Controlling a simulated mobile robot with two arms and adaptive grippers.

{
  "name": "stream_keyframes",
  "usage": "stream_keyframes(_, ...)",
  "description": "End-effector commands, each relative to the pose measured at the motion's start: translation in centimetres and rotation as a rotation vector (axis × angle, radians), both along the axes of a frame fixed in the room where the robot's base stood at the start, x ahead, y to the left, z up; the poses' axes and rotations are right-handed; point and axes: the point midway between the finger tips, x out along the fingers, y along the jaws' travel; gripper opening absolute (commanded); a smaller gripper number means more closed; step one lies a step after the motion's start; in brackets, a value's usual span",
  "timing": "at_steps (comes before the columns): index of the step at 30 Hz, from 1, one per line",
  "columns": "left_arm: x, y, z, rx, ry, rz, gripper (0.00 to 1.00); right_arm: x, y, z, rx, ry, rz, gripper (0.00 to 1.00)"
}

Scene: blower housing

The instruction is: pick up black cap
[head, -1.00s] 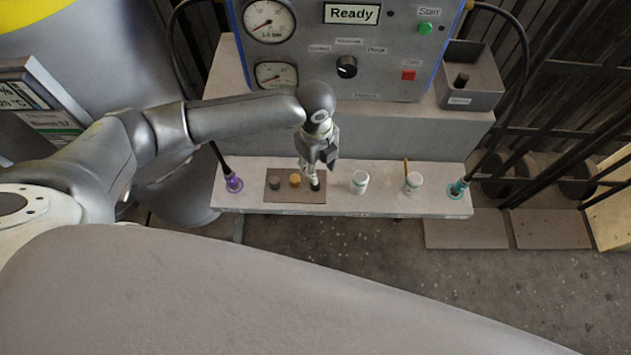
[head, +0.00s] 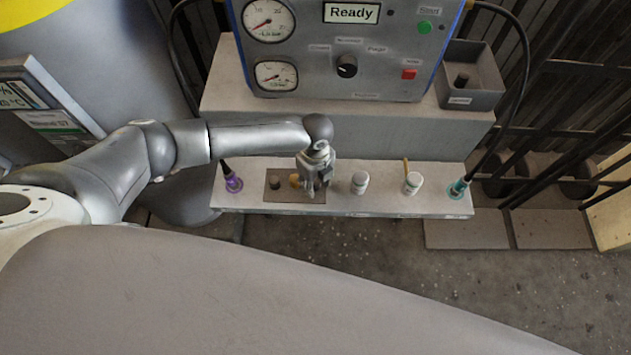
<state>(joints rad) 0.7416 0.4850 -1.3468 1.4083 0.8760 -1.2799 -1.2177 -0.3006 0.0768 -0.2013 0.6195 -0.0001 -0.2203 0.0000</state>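A brown mat (head: 284,198) lies on the light shelf. My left gripper (head: 317,190) points down over the right end of the mat. Its fingers cover the spot where the black cap stood, and I cannot see that cap now. Whether the fingers are apart or shut on it cannot be told. My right gripper is not in view.
Two white-lidded vials (head: 359,184) (head: 412,183) stand right of the mat. A purple connector (head: 233,184) and a teal connector (head: 458,188) sit at the shelf's ends. The control panel (head: 380,65) rises behind, with a grey bin (head: 484,97) at its right.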

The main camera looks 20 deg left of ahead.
Motion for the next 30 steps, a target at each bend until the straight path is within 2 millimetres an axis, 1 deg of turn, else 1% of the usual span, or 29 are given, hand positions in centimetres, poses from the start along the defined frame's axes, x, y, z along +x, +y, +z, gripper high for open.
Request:
stream_keyframes(3,0.05,0.02,-0.41,-0.001,-0.001,0.000,0.38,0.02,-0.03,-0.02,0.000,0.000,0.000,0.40)
stream_keyframes(8,0.04,0.01,-0.39,-0.001,-0.001,0.000,0.38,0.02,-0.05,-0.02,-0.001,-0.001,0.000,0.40)
stream_keyframes(11,0.04,0.01,-0.38,-0.001,-0.001,0.000,0.27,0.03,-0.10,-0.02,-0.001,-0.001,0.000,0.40)
stream_keyframes(15,0.04,0.01,-0.37,-0.001,-0.001,0.000,0.09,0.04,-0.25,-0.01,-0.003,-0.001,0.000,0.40)
stream_keyframes(16,0.03,0.01,-0.37,-0.001,-0.001,0.000,0.08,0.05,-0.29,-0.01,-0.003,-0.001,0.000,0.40)
stream_keyframes(25,0.06,0.01,-0.26,-0.001,-0.002,0.000,0.08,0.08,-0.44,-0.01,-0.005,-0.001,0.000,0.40)
stream_keyframes(30,0.08,0.01,0.55,0.000,-0.002,0.000,0.08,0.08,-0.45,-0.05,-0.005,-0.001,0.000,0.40)
